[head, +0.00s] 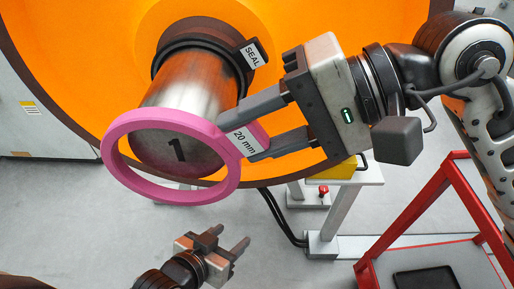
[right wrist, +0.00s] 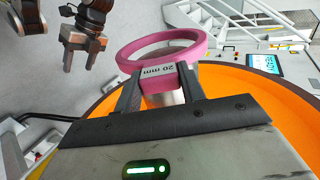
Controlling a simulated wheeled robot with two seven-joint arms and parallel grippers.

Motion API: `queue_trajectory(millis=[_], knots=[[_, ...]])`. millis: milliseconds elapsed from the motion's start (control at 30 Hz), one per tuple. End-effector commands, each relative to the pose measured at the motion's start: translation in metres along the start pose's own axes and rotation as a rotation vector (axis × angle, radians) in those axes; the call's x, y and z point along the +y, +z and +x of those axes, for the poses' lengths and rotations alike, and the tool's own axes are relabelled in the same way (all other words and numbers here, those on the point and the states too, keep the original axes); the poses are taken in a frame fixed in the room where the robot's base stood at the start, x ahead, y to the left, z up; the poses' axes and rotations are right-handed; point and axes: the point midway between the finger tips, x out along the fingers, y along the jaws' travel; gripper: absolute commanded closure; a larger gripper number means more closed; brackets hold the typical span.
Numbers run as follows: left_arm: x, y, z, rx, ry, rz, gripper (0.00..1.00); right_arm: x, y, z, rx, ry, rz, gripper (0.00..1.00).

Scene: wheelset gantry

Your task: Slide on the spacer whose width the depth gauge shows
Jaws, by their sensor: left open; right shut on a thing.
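A pink spacer ring (head: 107,150) has a tab labelled "20 mm". My right gripper (head: 250,130) is shut on that tab, one finger on each side. The ring hangs in front of the free end of the steel shaft (head: 190,85), and the "1" on the end face shows through it. A black seal ring (head: 160,58) labelled "SEAL" sits at the shaft's inner end. My left gripper (head: 232,238) is open and empty, below the ring.
A large orange wheel (head: 95,60) surrounds the shaft. A lit display (right wrist: 265,63) shows digits too small to read. A red frame (head: 410,215) with a dark tray (head: 428,279) stands lower right. A small stand (head: 345,205) is under the wheel.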

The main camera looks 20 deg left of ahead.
Motion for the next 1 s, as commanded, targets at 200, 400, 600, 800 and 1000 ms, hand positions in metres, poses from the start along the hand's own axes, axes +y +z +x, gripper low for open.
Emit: queue_trajectory(millis=[200, 400, 600, 800, 1000], knots=[[0.0003, -0.0006, -0.0002, 0.007, 0.001, -0.005, 0.47, -0.0008, -0.0070, -0.0004, 0.000, -0.003, -0.002, 0.90], [0.0002, 0.0001, -0.0006, 0.005, 0.001, -0.006, 0.47, -0.0012, -0.0074, -0.0006, 0.000, -0.003, -0.002, 0.90], [0.0000, 0.0004, -0.0006, 0.005, 0.000, -0.006, 0.47, -0.0012, -0.0073, -0.0006, 0.000, -0.003, -0.002, 0.90], [-0.0002, 0.0015, 0.0000, 0.005, 0.000, -0.006, 0.47, -0.0009, -0.0073, -0.0004, 0.000, -0.003, -0.002, 0.90], [-0.0009, 0.0061, 0.0030, 0.004, 0.000, -0.006, 0.47, 0.0000, -0.0075, 0.0001, 0.001, -0.003, -0.002, 0.90]])
